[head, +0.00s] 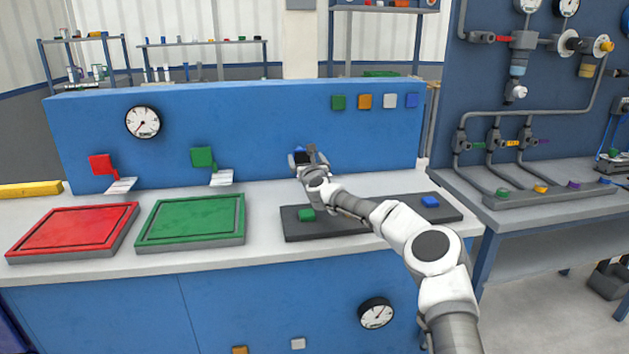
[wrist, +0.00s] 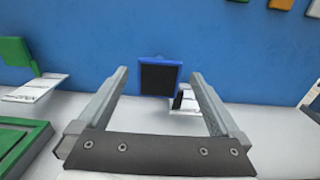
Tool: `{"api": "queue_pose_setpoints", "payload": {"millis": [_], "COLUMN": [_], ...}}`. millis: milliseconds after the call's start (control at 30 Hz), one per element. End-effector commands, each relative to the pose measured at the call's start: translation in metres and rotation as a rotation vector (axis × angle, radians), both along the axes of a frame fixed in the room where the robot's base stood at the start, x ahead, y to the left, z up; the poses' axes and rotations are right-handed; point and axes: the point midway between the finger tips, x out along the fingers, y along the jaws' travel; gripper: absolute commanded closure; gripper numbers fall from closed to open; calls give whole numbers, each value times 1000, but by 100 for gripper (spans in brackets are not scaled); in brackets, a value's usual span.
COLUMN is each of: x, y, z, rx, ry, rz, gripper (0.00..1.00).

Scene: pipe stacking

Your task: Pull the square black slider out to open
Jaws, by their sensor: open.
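A square black plate with a blue border (wrist: 160,77), which looks like the slider, is on the blue wall panel in the wrist view. In the head view only a bit of its blue shows (head: 300,156) behind my gripper (head: 304,160). My gripper (wrist: 160,74) is open and empty, one finger on each side of the square. The square appears ahead between the fingertips; I cannot tell if they touch it. A white plate with a small black part (wrist: 184,101) sits below it, partly behind the right finger.
A red square (head: 101,165) and a green square (head: 202,157) are on the panel to the left, above red (head: 70,232) and green (head: 190,221) trays. A dark board (head: 415,210) with green and blue blocks lies under my arm. Small coloured squares (head: 338,102) are higher right.

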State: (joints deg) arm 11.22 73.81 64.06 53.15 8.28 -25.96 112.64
Motion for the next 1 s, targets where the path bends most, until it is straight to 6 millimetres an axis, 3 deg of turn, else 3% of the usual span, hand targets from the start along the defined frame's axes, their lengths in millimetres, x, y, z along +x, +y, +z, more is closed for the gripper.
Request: {"api": "queue_pose_setpoints", "payload": {"millis": [467, 1000], "x": [-49, -118], "y": [-11, -25], "z": [0, 0], "rx": [-1, -1], "ry": [1, 2], "rz": [1, 1], "gripper": [0, 0]}}
